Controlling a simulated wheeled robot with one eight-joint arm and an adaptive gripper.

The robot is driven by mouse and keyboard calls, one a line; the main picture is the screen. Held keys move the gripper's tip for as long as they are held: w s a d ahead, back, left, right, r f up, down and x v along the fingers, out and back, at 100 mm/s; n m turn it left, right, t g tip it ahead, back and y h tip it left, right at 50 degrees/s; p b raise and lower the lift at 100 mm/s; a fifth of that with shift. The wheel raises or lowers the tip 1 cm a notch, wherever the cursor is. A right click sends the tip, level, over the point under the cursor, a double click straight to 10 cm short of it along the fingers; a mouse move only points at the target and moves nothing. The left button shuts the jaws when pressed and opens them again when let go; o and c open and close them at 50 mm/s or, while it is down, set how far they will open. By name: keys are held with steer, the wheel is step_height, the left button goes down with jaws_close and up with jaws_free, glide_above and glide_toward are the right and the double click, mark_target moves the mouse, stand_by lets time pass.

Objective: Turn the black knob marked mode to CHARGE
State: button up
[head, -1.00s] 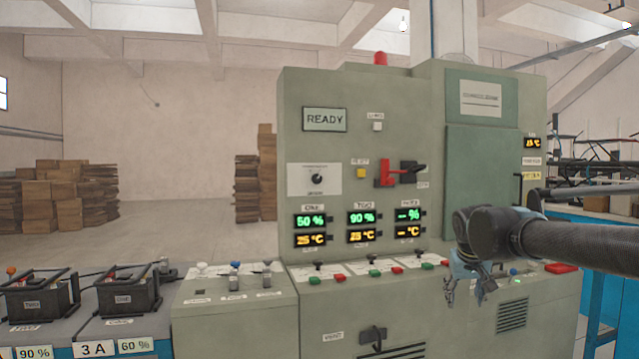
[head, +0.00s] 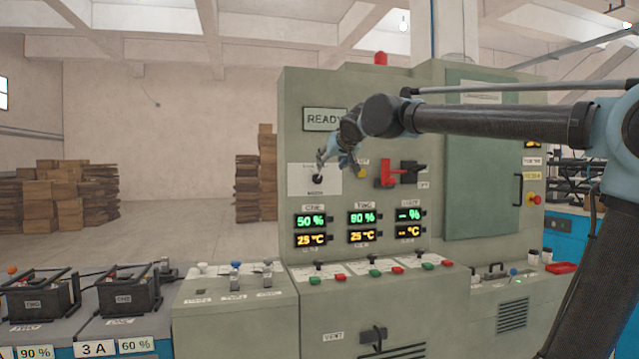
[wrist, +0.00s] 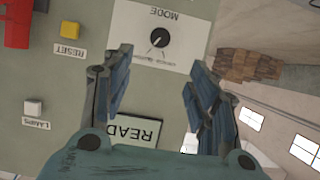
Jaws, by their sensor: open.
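The black mode knob (head: 317,179) sits on a white plate on the green cabinet's front. In the wrist view, which is upside down, the knob (wrist: 159,38) shows beside the word MODE. A short pale mark on it points down and left in that view; the small position labels are too fine to read. My gripper (head: 339,167) is in front of the panel, just right of the knob in the head view. In the wrist view its open fingers (wrist: 161,60) stand apart, with the knob beyond and between them. Nothing is held, and no contact with the knob shows.
A READY display (head: 322,119) is above the knob. A yellow RESET button (wrist: 69,50) and a red switch handle (head: 385,174) are to its right in the head view. A white LAMPS button (wrist: 33,107) is nearby. Lit readouts (head: 316,220) are below.

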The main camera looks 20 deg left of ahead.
mark_target(318, 179)
steer(key=x, duration=1.7)
steer(key=shift+w+f, duration=0.1)
steer(key=shift+f, duration=0.05)
steer(key=c, duration=1.1)
